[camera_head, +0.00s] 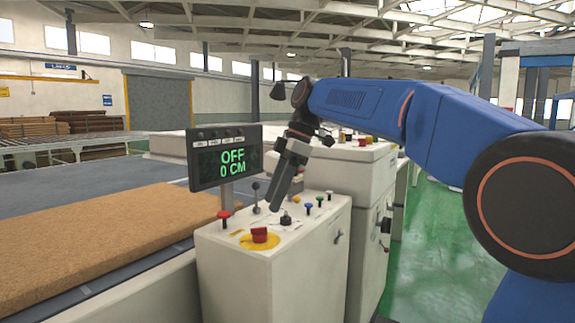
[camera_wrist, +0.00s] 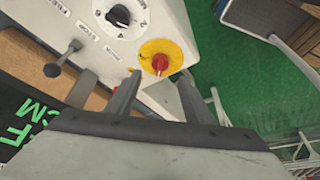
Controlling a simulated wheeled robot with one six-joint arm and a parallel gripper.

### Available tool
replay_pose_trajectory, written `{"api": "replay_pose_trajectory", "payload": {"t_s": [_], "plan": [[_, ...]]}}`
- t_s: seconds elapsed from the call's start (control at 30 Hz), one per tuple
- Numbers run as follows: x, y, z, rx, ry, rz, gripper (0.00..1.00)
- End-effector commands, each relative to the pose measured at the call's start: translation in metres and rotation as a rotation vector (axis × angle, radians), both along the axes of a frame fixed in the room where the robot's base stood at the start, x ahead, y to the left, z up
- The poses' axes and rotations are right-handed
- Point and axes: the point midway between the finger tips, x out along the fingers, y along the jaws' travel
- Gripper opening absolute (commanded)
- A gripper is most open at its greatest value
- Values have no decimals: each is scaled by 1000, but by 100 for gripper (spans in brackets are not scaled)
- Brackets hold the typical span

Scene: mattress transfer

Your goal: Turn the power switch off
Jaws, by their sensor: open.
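A white control box (camera_head: 265,270) stands at centre in the head view. A black rotary knob (camera_head: 286,221) is on its top; it also shows at the top of the wrist view (camera_wrist: 118,17) with a marked dial. I cannot read which control is the power switch. A red button on a yellow disc (camera_head: 260,238) also shows in the wrist view (camera_wrist: 160,64). The display (camera_head: 226,160) reads "OFF 0 CM". My gripper (camera_head: 275,206) is open and empty just above the panel. In the wrist view its fingers (camera_wrist: 159,78) appear either side of the red button, apart from it.
A grey-topped lever (camera_head: 256,196), a red knob (camera_head: 224,216) and small coloured knobs (camera_head: 308,206) stand close around on the panel. A brown mattress slab (camera_head: 110,235) lies at left. The green floor (camera_head: 430,250) is clear at right.

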Motion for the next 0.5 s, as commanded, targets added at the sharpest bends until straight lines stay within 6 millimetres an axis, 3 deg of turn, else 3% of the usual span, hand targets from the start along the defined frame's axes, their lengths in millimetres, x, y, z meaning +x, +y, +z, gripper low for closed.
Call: {"api": "replay_pose_trajectory", "payload": {"t_s": [0.2,0.5], "plan": [[4,-17,40,0,-1,-2,47],[5,-31,75,0,-1,0,47]]}}
